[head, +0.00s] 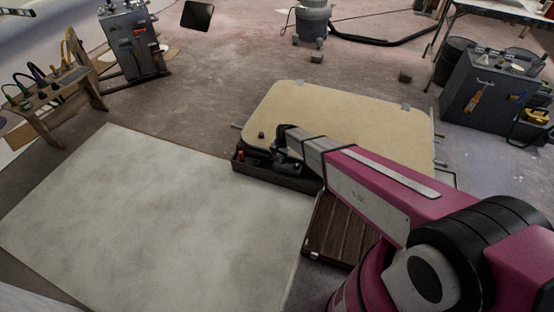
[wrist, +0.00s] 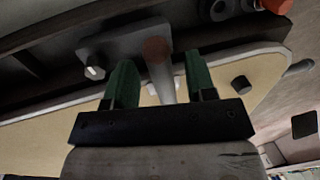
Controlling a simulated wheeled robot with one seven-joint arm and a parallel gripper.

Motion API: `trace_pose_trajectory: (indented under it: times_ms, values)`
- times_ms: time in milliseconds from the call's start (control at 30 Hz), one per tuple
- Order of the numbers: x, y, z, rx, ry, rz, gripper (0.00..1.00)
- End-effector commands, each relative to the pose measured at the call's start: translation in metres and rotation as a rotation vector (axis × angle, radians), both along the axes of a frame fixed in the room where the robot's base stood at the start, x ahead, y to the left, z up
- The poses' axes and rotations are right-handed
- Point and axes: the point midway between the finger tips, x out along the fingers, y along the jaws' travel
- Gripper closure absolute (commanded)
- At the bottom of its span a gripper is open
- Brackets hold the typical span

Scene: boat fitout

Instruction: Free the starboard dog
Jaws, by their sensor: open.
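In the wrist view a grey metal plate (wrist: 120,43) with a bolt is fixed at the dark edge beside a cream panel (wrist: 40,138). A pale rod with a reddish-brown end (wrist: 158,50), apparently a dog handle, runs from the plate between my fingers. My gripper (wrist: 160,68) has green fingers, open, one on each side of the rod; contact is not clear. In the head view my gripper (head: 283,150) is at the near left corner of the cream hatch panel (head: 350,115). Whether this dog is the starboard one cannot be told.
A black knob (head: 261,135) stands on the panel near my gripper. A dark tray (head: 290,176) with small parts runs along its near edge. A brown slatted board (head: 333,232) lies nearer me. A pale sheet (head: 150,220) covers the floor at left.

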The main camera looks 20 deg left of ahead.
Motion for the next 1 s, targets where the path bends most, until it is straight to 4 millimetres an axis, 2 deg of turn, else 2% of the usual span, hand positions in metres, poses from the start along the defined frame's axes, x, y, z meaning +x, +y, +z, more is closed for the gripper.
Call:
trace_pose_trajectory:
  times_ms: [100,200,533,567,700,1000]
  values:
    - [0.001,0.005,-0.022,-0.001,0.001,0.0,0.49]
    - [0.001,0.007,-0.032,0.0,0.0,0.0,0.49]
    - [0.0,0.007,-0.037,0.0,0.0,0.0,0.49]
    - [0.0,0.007,-0.037,0.0,0.0,0.0,0.53]
    - [0.0,0.007,-0.037,0.0,0.0,0.0,0.98]
    - [0.0,0.008,-0.037,0.0,0.0,-0.016,0.98]
